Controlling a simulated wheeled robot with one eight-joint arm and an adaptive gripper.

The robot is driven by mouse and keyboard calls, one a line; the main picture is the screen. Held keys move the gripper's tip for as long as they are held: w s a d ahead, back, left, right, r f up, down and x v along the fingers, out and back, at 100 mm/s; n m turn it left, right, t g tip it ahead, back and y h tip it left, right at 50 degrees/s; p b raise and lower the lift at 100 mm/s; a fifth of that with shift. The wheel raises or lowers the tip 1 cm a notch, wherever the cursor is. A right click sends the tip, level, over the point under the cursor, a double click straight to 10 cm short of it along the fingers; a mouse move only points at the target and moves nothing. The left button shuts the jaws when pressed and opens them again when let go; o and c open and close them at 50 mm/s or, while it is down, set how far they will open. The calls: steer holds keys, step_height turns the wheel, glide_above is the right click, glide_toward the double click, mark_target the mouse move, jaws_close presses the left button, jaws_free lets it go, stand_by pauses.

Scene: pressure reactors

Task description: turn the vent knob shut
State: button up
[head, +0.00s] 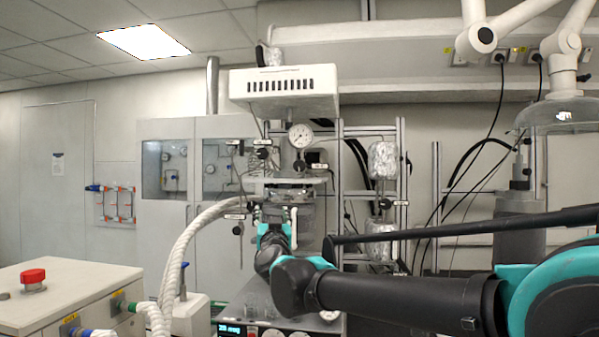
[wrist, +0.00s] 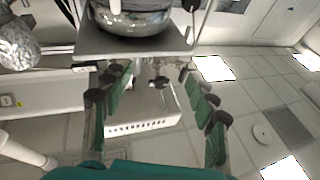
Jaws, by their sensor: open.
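Several small black knobs sit on the reactor's fittings in the head view, including one below the gauge (head: 300,165) and one to its left (head: 262,153). No readable label shows which is the vent knob. In the wrist view a black knob (wrist: 161,82) shows between the fingers, beyond their tips. My gripper (head: 274,229) is in front of the reactor stand, below these knobs. In the wrist view my gripper (wrist: 156,93) is open, its green-padded fingers apart with nothing between the pads. How far the knob is from the fingertips is unclear.
A pressure gauge (head: 300,136) stands above a shelf plate, under a white vented box (head: 284,92). A shiny metal vessel (wrist: 130,18) is close in the wrist view. A white hose (head: 190,243) curves left of my gripper. Foil-wrapped parts (head: 382,160) stand at right.

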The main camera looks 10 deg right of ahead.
mark_target(299, 167)
steer(key=s+d+r+m+g+h, duration=0.1)
steer(key=s+d+r+m+h, duration=0.1)
steer(key=d+r+m+h, duration=0.35)
steer(key=w+d+r+h, duration=0.1)
steer(key=w+r, duration=0.1)
steer(key=w, duration=0.3)
steer(key=w+d+r+h, duration=0.1)
steer(key=w+d+r, duration=0.1)
steer(key=w, duration=0.3)
steer(key=w+d+r+h, duration=0.1)
steer(key=w+r, duration=0.3)
steer(key=w, duration=0.1)
steer(key=shift+d+r, duration=0.15)
steer(key=shift+d, duration=0.2)
steer(key=c, duration=1.2)
